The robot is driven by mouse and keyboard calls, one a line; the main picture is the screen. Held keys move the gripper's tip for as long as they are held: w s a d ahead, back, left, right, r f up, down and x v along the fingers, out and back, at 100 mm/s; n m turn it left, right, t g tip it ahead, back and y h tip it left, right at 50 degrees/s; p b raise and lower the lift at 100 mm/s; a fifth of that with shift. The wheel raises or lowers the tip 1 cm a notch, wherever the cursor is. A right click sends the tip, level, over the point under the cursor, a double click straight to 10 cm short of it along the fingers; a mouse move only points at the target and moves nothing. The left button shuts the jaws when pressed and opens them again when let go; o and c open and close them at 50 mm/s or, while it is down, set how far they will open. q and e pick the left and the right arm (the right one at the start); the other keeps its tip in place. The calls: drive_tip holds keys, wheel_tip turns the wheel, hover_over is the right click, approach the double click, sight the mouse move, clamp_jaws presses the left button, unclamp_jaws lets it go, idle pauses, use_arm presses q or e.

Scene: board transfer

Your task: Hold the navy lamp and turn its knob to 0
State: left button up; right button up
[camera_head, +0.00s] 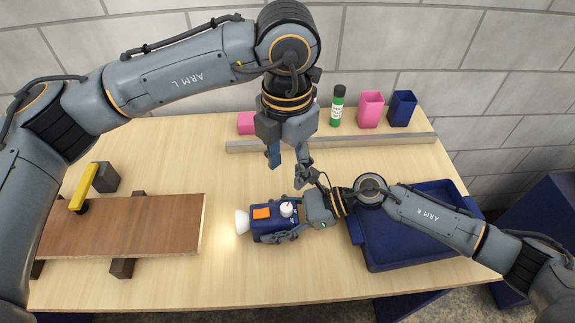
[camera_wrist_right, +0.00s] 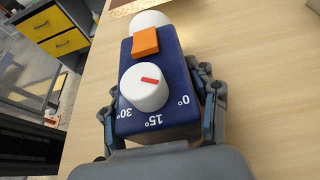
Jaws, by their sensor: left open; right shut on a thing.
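The navy lamp (camera_head: 262,236) lies on the table with its white bulb end to the left. It has an orange block (camera_head: 261,213) and a white knob (camera_head: 286,209) on top. My right gripper (camera_head: 277,222) is shut on the lamp, with fingers along both sides in the right wrist view. My left gripper (camera_head: 288,163) is open and empty, above and beyond the lamp in the head view, apart from the knob.
A navy tray (camera_head: 400,258) stands right of the lamp, partly under my right arm. A brown board (camera_head: 130,225) on dark supports is at left, with a yellow-handled thing (camera_head: 83,187).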

drive_tip(key=shift+f, duration=0.15)
drive_tip(key=o, duration=1.4)
